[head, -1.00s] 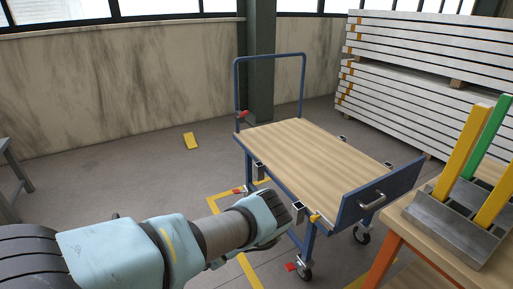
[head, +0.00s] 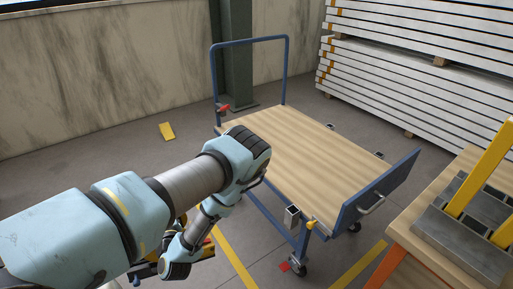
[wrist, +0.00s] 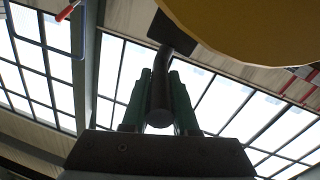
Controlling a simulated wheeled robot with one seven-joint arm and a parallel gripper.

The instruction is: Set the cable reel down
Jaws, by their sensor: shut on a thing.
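In the wrist view my gripper (wrist: 161,82) has its two green fingers shut on a dark round bar. A dark block joins the bar's far end. A large yellow rounded surface, seemingly the cable reel (wrist: 255,28), fills the upper right, close to the camera and cut off by the frame. In the head view my arm bends down in front of the cart, and my gripper is mostly hidden behind it. Small yellow patches show beside the lower arm, but I cannot tell whether they are the reel. What lies under the reel is out of sight.
A blue platform cart (head: 305,160) with a bare wooden deck stands ahead, with a tall handle at its back. A workbench (head: 420,240) with a grey slotted block is close at right. White panels (head: 420,75) are stacked behind. A yellow object (head: 167,131) lies on the floor.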

